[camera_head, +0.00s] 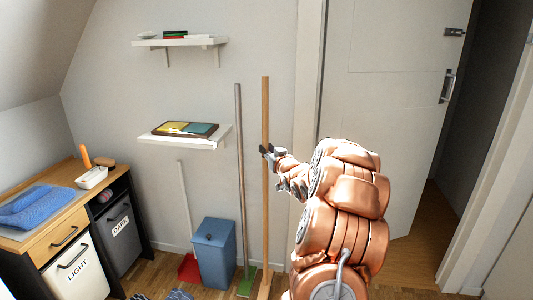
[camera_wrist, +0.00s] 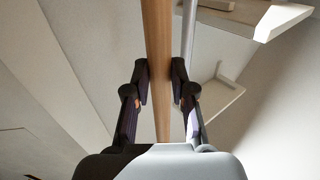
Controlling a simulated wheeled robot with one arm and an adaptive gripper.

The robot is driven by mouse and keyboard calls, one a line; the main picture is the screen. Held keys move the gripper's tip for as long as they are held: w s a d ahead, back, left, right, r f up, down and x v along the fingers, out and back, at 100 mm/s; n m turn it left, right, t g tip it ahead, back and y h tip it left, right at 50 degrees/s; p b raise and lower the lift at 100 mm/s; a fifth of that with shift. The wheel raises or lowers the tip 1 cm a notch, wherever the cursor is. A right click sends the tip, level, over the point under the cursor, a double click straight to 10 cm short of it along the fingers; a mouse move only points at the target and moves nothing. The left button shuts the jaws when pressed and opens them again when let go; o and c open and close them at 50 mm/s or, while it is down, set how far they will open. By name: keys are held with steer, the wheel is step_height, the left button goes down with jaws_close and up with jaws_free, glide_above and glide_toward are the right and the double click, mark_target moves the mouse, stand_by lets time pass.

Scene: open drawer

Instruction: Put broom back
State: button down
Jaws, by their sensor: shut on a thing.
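A long wooden broom handle (camera_head: 265,200) stands upright in front of the wall, left of the door. My gripper (camera_head: 269,152) is shut on its upper part. In the wrist view the broom handle (camera_wrist: 158,35) runs between my gripper's two fingers (camera_wrist: 161,82), which press on it from both sides. The broom's lower end is at the bottom edge of the head view, near the floor, and its head is not clearly visible.
A second pole with a green foot (camera_head: 246,282) leans on the wall just left of the broom. A blue bin (camera_head: 214,252) and a red dustpan (camera_head: 189,267) stand further left. Two white shelves (camera_head: 212,143) project above them. A white door (camera_head: 390,130) is at right.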

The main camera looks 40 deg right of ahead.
steer(key=w+d+f, duration=0.4)
steer(key=w+d, duration=0.1)
steer(key=w, duration=0.1)
stand_by(0.7)
steer(key=shift+f, duration=0.1)
steer(key=c, duration=1)
jaws_free()
steer(key=shift+s+f, duration=0.1)
steer(key=v, duration=1.2)
